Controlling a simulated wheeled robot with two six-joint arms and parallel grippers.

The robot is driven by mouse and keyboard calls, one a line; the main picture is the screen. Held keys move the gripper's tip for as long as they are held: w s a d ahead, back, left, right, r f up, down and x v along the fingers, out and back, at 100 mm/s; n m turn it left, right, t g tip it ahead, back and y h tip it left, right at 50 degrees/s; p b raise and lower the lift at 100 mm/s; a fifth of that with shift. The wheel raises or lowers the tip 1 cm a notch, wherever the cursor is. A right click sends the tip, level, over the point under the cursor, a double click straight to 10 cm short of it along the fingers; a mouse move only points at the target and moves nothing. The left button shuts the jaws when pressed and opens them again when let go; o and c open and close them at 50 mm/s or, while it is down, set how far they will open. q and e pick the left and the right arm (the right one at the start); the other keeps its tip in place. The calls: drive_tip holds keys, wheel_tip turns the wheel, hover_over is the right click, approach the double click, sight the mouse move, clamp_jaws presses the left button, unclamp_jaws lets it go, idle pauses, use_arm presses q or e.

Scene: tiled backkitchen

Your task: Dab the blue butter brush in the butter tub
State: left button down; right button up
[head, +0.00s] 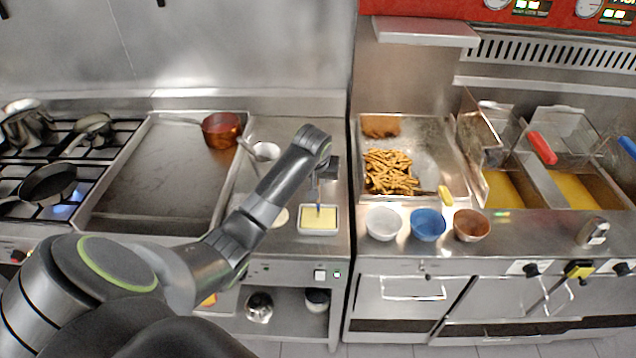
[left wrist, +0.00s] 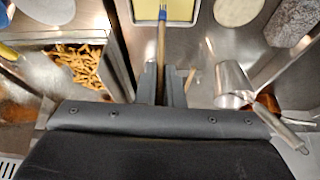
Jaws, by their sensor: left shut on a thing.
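The butter tub (head: 318,230) is a white rectangular tub of pale yellow butter on the steel counter, right of the griddle. It also shows at the top of the left wrist view (left wrist: 178,22). My left gripper (head: 322,178) is above the tub, shut on the blue butter brush (head: 318,196). In the left wrist view the brush (left wrist: 161,45) points away from the fingers, with its blue end over the butter. I cannot tell whether the tip touches the butter. My right gripper is not in view.
White, blue and brown bowls (head: 428,225) stand right of the tub, in front of a tray of fries (head: 392,172). A metal cup (left wrist: 232,85) stands near the gripper. A copper pot (head: 221,130) sits on the griddle (head: 150,175). Fryers (head: 505,190) are at the right.

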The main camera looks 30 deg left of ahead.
use_arm(q)
drive_tip(key=shift+r, duration=2.6)
